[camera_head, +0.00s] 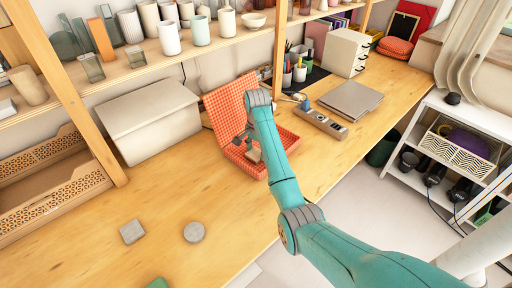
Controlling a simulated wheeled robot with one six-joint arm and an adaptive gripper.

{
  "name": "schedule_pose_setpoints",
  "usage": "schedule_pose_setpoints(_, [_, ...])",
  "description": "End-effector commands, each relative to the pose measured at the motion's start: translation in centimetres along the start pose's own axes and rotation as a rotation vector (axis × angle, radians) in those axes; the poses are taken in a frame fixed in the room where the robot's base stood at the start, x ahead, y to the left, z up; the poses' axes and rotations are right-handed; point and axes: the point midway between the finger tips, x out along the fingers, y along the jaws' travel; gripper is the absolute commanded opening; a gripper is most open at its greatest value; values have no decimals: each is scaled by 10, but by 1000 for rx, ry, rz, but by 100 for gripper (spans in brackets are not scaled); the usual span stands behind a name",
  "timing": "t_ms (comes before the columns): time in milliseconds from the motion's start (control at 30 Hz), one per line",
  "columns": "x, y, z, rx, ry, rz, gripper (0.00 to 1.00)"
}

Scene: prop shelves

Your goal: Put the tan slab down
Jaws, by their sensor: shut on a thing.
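A small tan slab (254,155) is at the tips of my gripper (247,146), low inside an open orange checked box (284,143) on the wooden worktop. The lid of the box stands raised behind my gripper. My gripper is shut on the slab. My teal arm reaches in from the lower right and covers part of the box. I cannot tell whether the slab touches the floor of the box.
A grey square block (132,232) and a grey round disc (194,232) lie on the clear front worktop. A white lidded box (148,117) stands left of the orange box. A grey device with buttons (320,122) and a flat grey case (351,99) lie right.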

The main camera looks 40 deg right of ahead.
Motion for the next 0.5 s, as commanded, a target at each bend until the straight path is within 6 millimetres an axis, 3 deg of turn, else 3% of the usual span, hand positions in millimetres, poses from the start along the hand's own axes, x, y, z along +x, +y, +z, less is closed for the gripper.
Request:
schedule_pose_setpoints(433, [6,2,2,1,0,-1,23])
schedule_pose_setpoints(467, [7,2,2,1,0,0,64])
schedule_pose_setpoints(500, [6,2,2,1,0,-1,74])
